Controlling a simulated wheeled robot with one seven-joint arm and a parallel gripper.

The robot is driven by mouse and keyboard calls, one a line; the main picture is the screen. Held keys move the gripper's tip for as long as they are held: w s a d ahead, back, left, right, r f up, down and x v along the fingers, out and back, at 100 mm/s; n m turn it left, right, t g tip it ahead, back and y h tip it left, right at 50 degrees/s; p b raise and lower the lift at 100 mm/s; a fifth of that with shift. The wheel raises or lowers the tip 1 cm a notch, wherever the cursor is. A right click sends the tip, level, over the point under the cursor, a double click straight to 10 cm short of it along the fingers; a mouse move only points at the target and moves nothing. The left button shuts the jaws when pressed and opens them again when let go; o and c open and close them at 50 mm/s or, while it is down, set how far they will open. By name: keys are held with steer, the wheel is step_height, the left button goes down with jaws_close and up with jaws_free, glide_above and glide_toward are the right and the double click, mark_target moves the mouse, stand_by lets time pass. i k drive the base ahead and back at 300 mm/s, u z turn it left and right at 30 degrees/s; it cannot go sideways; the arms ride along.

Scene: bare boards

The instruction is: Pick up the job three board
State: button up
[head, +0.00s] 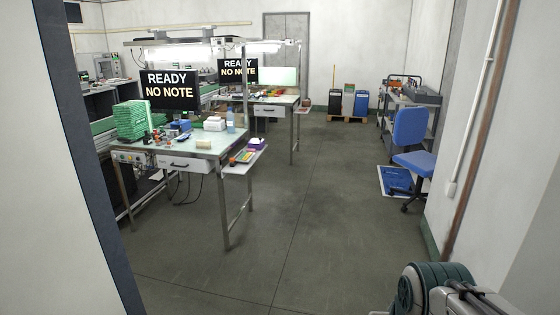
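I cannot pick out a board marked as job three from here. A stack of green pieces, possibly boards (131,121), stands at the left end of the near workbench (205,146); no labels on it are readable. Part of my arm shows at the bottom right corner, but my gripper is not in view.
Screens reading "READY NO NOTE" hang over the near bench (169,91) and the far bench (240,71). A blue chair (411,140) and a cart (405,112) stand at the right wall. Bins (361,103) stand at the back. The middle floor (310,200) is clear.

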mark_target(183, 135)
steer(key=i, duration=2.05)
steer(key=u, duration=2.05)
steer(key=i, duration=1.5)
steer(key=z, duration=0.9)
steer(key=k, duration=0.6)
steer(key=u, duration=0.2)
